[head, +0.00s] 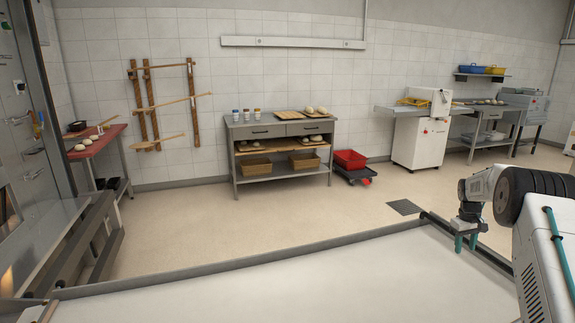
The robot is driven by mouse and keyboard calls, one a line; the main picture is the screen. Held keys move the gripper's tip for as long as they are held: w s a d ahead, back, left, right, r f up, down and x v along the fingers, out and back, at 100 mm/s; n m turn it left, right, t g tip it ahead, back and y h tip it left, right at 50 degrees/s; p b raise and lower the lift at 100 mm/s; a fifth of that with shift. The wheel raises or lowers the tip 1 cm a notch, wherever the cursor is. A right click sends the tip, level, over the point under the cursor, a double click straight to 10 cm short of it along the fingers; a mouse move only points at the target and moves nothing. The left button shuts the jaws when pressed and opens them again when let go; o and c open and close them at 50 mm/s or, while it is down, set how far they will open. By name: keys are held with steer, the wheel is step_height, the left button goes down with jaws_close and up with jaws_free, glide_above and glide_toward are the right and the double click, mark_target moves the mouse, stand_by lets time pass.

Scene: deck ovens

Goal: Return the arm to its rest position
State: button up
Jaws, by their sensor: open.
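My gripper (465,242) shows at the right of the head view, at the end of my folded arm. It points down, and its two teal fingers are apart with nothing between them. It hangs above or just beyond the right part of the rim around the white surface in front of me; I cannot tell which. The arm's white and black links fill the right edge of the view.
The white surface (290,285) ahead is clear. A grey workbench (278,128) with dough and baskets stands at the back wall. Beside it is a red crate (350,158) on a dolly. A white machine (420,142) stands farther right. Open floor (270,210) lies between.

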steer(key=s+a+r+m+g+y, duration=0.1)
steer(key=s+a+r+m, duration=0.2)
steer(key=s+a+r, duration=1.95)
steer(key=s+a+r+t, duration=0.1)
steer(key=s+a, duration=0.3)
steer(key=s, duration=0.6)
steer(key=s+a+r+n+t, duration=0.1)
steer(key=s+a, duration=0.4)
steer(key=s, duration=0.5)
steer(key=s+a+r+t, duration=0.1)
steer(key=s+a+r, duration=0.2)
steer(key=s, duration=0.7)
steer(key=shift+a+r+n, duration=0.25)
steer(key=shift+a+n, duration=0.15)
steer(key=shift+a, duration=0.45)
steer(key=shift+w, duration=0.1)
steer(key=shift+c, duration=0.7)
steer(key=shift+a, duration=0.1)
